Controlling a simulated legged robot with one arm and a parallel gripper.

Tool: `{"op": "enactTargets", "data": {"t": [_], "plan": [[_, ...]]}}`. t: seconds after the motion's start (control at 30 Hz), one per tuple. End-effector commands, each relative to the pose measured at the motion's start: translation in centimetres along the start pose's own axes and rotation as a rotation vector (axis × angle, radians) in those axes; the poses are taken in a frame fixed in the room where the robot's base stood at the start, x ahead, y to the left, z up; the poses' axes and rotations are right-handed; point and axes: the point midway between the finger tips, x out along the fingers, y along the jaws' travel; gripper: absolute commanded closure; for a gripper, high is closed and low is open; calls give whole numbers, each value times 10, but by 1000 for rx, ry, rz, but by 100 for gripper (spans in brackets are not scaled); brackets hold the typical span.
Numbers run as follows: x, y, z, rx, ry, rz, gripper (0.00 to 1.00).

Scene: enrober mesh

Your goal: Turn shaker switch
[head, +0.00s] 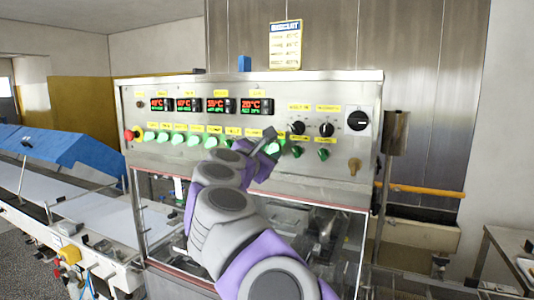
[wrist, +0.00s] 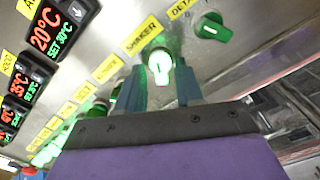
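The shaker switch (wrist: 160,62) is a green, lit rotary knob under a yellow label reading SHAKER (wrist: 143,35) in the wrist view. Its white mark runs nearly upright in that view. My gripper (wrist: 160,88) has one blue-grey finger on each side of the knob, with gaps showing between fingers and knob. It holds nothing that I can see. In the head view my gripper (head: 268,142) is at the control panel (head: 220,160), at the right part of the row of green switches, and partly hides the shaker switch.
The unlit detailer switch (wrist: 208,25) is close to the right of the shaker switch. Other lit green switches (head: 180,140) run to the left, with a red emergency button (head: 128,135) at the end. Black knobs (head: 326,129) and red-green displays (head: 257,106) sit above.

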Motion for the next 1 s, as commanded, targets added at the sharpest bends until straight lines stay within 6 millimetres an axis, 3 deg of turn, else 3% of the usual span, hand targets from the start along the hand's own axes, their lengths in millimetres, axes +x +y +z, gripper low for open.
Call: {"op": "enactTargets", "data": {"t": [0.37, 0.73, 1.0], "plan": [[0, 1, 0, 0, -1, 1, 100], [0, 1, 2, -47, -3, 1, 100], [0, 2, 4, -220, -4, 2, 100]]}}
